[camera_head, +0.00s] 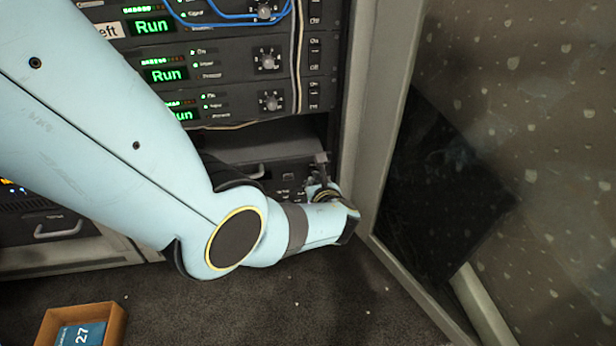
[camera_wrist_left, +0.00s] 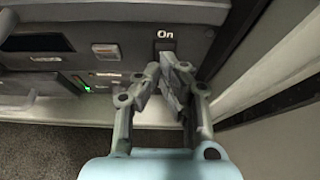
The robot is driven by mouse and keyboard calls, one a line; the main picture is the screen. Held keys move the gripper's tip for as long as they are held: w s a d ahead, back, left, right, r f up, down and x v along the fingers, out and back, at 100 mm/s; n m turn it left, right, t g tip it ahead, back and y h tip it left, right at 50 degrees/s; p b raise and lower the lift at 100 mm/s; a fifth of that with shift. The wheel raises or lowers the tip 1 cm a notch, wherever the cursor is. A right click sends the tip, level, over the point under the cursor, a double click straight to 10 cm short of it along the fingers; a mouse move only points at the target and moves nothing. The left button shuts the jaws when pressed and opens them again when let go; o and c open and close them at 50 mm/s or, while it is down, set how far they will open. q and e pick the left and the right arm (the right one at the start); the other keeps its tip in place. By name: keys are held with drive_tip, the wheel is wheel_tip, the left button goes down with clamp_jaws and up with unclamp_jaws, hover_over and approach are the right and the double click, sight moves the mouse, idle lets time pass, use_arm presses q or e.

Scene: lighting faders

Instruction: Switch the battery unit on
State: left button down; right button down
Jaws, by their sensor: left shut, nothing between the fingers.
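The battery unit (camera_head: 272,176) is the dark unit low in the rack, partly hidden by my left arm in the head view. In the left wrist view, its front panel (camera_wrist_left: 135,20) shows a dark switch (camera_wrist_left: 165,45) under an "On" label, and a small dark display (camera_wrist_left: 36,42). The lower part of the switch is hidden behind the fingers. My left gripper (camera_wrist_left: 168,77) is shut and empty, its fingertips just below the switch; I cannot tell whether they touch it. It also shows small in the head view (camera_head: 321,166). My right gripper is not in view.
Rack units with green "Run" displays (camera_head: 152,26) sit above an empty slot. An open glass door (camera_head: 480,130) with a pale frame stands close on the right. A small box (camera_head: 118,322) with a blue item lies on the dark carpet. A green light (camera_wrist_left: 88,89) glows below the unit's panel.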

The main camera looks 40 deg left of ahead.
use_arm(q)
drive_tip(key=shift+w+a+r, duration=0.2)
drive_tip(key=shift+a, duration=0.1)
idle(0.4)
drive_tip(key=shift+r+p, duration=0.65)
drive_tip(key=shift+r, duration=0.2)
drive_tip(key=shift+f, duration=0.1)
